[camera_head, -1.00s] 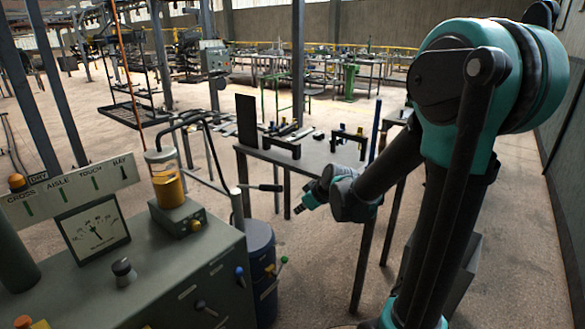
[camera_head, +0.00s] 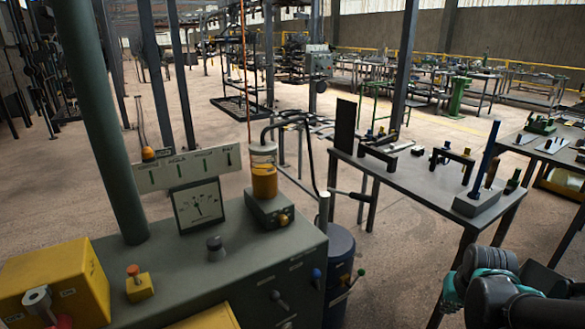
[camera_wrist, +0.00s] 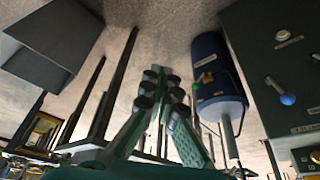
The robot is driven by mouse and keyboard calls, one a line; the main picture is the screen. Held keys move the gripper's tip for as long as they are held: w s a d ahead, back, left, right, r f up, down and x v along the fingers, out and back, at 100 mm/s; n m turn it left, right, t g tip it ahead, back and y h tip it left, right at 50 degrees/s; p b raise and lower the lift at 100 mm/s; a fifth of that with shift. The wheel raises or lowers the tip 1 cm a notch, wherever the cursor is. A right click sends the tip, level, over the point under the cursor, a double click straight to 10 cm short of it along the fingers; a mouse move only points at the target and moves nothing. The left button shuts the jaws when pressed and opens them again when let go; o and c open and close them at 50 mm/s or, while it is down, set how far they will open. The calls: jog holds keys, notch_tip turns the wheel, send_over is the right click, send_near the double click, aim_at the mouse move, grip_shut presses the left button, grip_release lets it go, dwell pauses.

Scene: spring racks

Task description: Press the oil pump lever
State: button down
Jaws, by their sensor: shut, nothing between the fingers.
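The oil pump appears as a pale upright tube (camera_head: 324,208) on a dark blue drum (camera_head: 340,262), right of the green-grey console in the head view. A lever with a dark grip (camera_head: 351,195) sticks out to the right from the tube, roughly level. In the wrist view the drum (camera_wrist: 212,62) and the pale tube (camera_wrist: 229,138) are right of my gripper (camera_wrist: 157,74); I cannot make out the lever clearly there. My gripper's fingers are shut and empty, apart from the drum. In the head view, my arm is at the lower right and the fingertips cannot be made out.
The console (camera_head: 230,262) carries a jar of amber oil (camera_head: 264,172), a gauge (camera_head: 199,206) and knobs. A metal table (camera_head: 405,180) with tools stands behind the drum. A green-knobbed handle (camera_head: 358,276) is at the drum's side.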

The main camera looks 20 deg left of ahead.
jog(key=shift+w, duration=0.1)
dwell(0.4)
jog(key=w+a+r+n+y, duration=0.1)
jog(key=w+a+r+n, duration=0.2)
jog(key=w+a+r, duration=0.45)
jog(key=w+a+r+n+y, duration=0.1)
jog(key=w+a+r+n, duration=0.3)
jog(key=w, duration=0.6)
jog(key=w+a+r+n+y, duration=0.1)
jog(key=w+a+r+n, duration=0.3)
jog(key=w+a+r, duration=0.7)
jog(key=a+r, duration=0.1)
jog(key=a, duration=0.2)
jog(key=shift+a+r+n+t, duration=0.15)
jog(key=shift+a+n+t, duration=0.15)
jog(key=shift+a, duration=0.1)
jog(key=shift+w, duration=0.1)
send_over(358, 194)
jog(key=s, duration=0.1)
notch_tip(358, 194, down, 9)
jog(key=shift+s+d+f, duration=0.1)
jog(key=shift+d+f, duration=0.05)
jog(key=shift+f, duration=0.45)
jog(key=shift+s+d+f, duration=0.1)
jog(key=shift+d+f, duration=0.05)
jog(key=shift+f, duration=0.4)
jog(key=shift+d+f, duration=0.2)
jog(key=shift+f, duration=0.45)
